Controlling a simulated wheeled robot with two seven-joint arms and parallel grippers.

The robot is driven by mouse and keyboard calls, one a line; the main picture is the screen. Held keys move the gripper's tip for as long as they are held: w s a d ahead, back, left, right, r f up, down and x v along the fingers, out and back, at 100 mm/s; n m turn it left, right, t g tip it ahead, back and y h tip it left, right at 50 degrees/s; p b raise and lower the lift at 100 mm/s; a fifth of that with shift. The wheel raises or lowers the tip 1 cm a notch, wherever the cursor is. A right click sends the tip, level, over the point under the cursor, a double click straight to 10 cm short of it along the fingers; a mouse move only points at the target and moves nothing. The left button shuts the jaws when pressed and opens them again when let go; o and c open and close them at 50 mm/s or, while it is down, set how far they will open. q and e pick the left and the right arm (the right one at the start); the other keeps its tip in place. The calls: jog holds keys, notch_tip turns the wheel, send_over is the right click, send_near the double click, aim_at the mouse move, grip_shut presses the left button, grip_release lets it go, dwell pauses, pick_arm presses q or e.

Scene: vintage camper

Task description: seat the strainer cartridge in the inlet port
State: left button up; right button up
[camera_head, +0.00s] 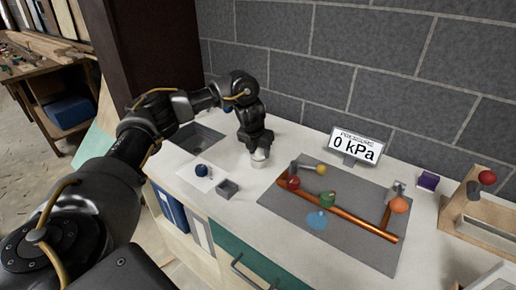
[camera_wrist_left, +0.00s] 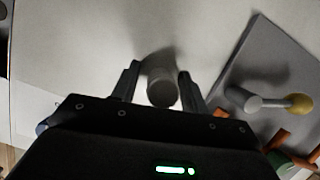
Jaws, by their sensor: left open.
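My left gripper (camera_head: 257,149) points down at the counter in the head view, near the wall. In the left wrist view the left gripper (camera_wrist_left: 160,75) is open, with a finger on either side of a short grey cylinder (camera_wrist_left: 162,93). This may be the strainer cartridge; a pale bit of it (camera_head: 260,160) shows under the gripper in the head view. Whether the fingers touch it cannot be told. A copper pipe (camera_head: 350,222) with fittings lies on a grey mat (camera_head: 272,207) to the right. I cannot tell which fitting is the inlet port. My right gripper is out of view.
A pressure display (camera_head: 357,147) reading 0 kPa stands behind the mat. A green knob (camera_head: 327,198), a blue patch (camera_head: 317,221) and a yellow ball (camera_head: 321,169) are there too. A wooden stand (camera_head: 482,228) is far right.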

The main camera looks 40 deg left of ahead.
pick_arm(q)
jog(key=shift+r, duration=0.35)
jog(key=p+v, duration=0.3)
jog(key=v, duration=0.8)
jog(key=shift+r, duration=0.25)
